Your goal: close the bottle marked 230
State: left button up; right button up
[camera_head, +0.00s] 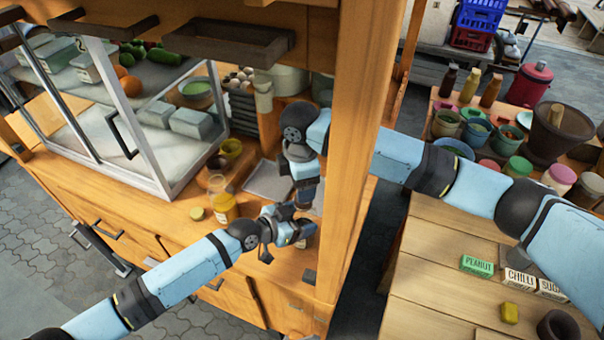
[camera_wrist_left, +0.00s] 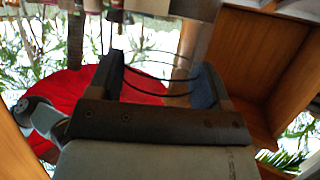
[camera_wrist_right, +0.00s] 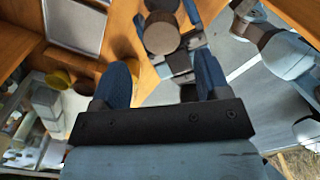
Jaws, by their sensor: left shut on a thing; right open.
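My left gripper (camera_head: 290,228) is shut around a small bottle (camera_head: 306,238) at the counter's front right, beside the wooden post. Curved clear rims (camera_wrist_left: 160,72) show between its fingers in the left wrist view. My right gripper (camera_head: 308,197) is open just above, partly hidden by the post. In the right wrist view a round brown top (camera_wrist_right: 161,34) lies beyond its open fingers (camera_wrist_right: 162,78), near the left gripper. I cannot tell if this top is seated on the bottle. No 230 mark is readable.
A jar with yellow contents (camera_head: 223,206) stands on the counter, with a round yellowish lid (camera_head: 197,213) beside it. A grey tray (camera_head: 268,181) lies behind. A glass case (camera_head: 140,150) is on the left. The wooden post (camera_head: 356,140) stands close to both arms.

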notch_tip(320, 180, up, 2)
jog(key=n, duration=0.5)
jog(key=shift+s+d+r+n, duration=0.1)
jog(key=shift+s+r+n, duration=0.05)
jog(key=shift+r+n, duration=0.15)
jog(key=shift+f, duration=0.1)
send_over(303, 221)
jog(key=w, duration=0.3)
jog(key=shift+s+f, duration=0.1)
jog(key=shift+f, duration=3.85)
jog(key=c, duration=1)
jog(key=shift+o, duration=0.2)
jog(key=m, duration=0.4)
jog(key=shift+a, duration=0.2)
jog(key=m, duration=0.2)
jog(key=shift+m, duration=0.4)
